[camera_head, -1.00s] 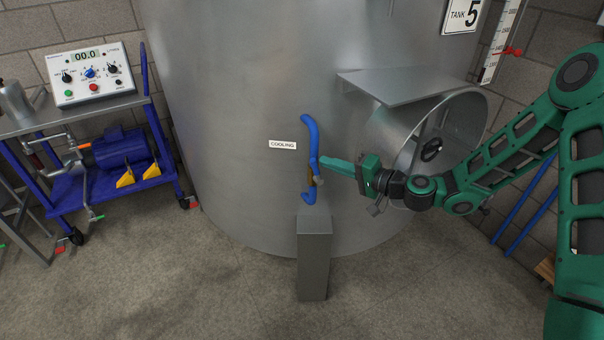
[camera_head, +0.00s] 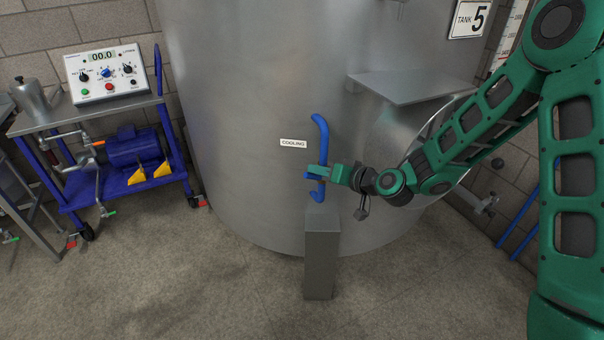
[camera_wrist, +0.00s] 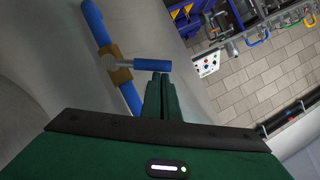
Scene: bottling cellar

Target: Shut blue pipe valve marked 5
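The blue pipe (camera_head: 321,135) stands upright on the front of the steel tank marked 5 (camera_head: 240,120), beside a "COOLING" label (camera_head: 293,143). In the wrist view the pipe (camera_wrist: 97,25) carries a brass valve body (camera_wrist: 115,64) with a blue lever handle (camera_wrist: 152,65), which lies crosswise to the pipe. My gripper (camera_head: 318,172) is at the valve in the head view and hides much of it. In the wrist view my gripper's fingers (camera_wrist: 161,80) are together, with nothing seen between them. Their tips are at the handle's outer half; contact cannot be told for sure.
A grey post (camera_head: 320,260) stands below the pipe. A steel shelf (camera_head: 408,87) and a round manway project from the tank to the right, close to my arm. A blue trolley (camera_head: 80,197) with a pump and control box (camera_head: 106,73) stands left.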

